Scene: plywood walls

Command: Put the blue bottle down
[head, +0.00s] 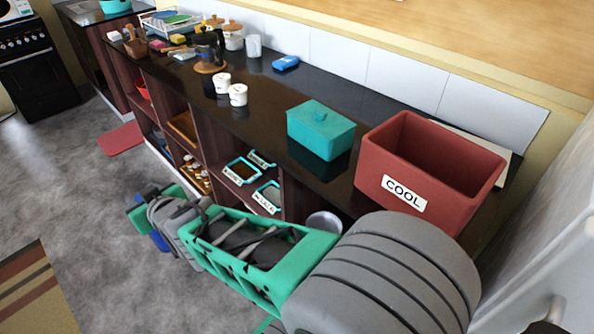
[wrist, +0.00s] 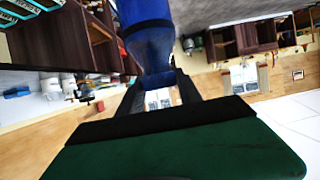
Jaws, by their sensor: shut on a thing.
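The blue bottle (wrist: 148,45) fills the upper middle of the wrist view. My gripper (wrist: 158,84) is shut on its narrower part, with one dark finger on each side. In the head view my gripper (head: 146,212) is at the far end of my arm, over the grey floor in front of the shelves. Only a small blue piece of the bottle (head: 160,240) shows there beside the gripper. The rest of the bottle is hidden behind my arm, and its tilt is hard to tell.
The dark counter (head: 290,88) carries a red COOL bin (head: 375,165), a teal lidded box (head: 318,143), white canisters (head: 238,95) and a blue item (head: 286,62). Open shelves below hold trays (head: 243,170). Counter space between canisters and teal box is clear.

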